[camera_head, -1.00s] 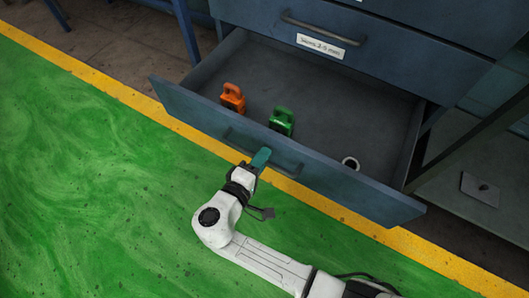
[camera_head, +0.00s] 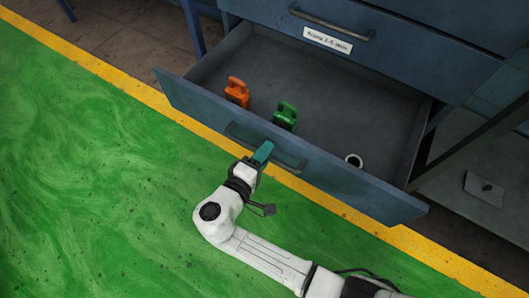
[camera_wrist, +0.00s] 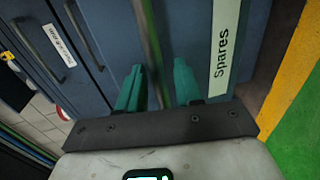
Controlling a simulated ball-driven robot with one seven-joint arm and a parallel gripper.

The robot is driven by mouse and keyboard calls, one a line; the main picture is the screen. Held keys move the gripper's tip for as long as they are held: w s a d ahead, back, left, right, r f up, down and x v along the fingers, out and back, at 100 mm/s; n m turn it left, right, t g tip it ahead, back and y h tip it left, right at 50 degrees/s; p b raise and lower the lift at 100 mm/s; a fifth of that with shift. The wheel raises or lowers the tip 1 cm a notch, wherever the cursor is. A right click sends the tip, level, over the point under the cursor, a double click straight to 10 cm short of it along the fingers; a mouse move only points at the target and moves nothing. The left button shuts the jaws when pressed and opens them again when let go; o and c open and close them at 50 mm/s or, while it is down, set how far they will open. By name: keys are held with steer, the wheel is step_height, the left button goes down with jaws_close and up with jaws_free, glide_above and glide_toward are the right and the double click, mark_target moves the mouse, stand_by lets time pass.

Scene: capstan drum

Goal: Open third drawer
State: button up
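The third drawer (camera_head: 215,104) stands pulled well out of the blue cabinet in the head view. Its dark bar handle (camera_head: 292,163) is on the front. My gripper (camera_head: 263,152) is at the middle of this handle. Contact itself is hard to see. A label reading "Spares" (camera_wrist: 223,48) is on the drawer front beside the right finger.
The closed drawer above has a handle (camera_head: 330,25) and a label (camera_head: 327,40). Green floor is clear on the left, past a yellow stripe (camera_head: 130,90).

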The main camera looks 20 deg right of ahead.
steer(key=p+v, duration=0.1)
steer(key=v, duration=0.9)
steer(key=shift+s+a, duration=0.15)
steer(key=shift+a, duration=0.05)
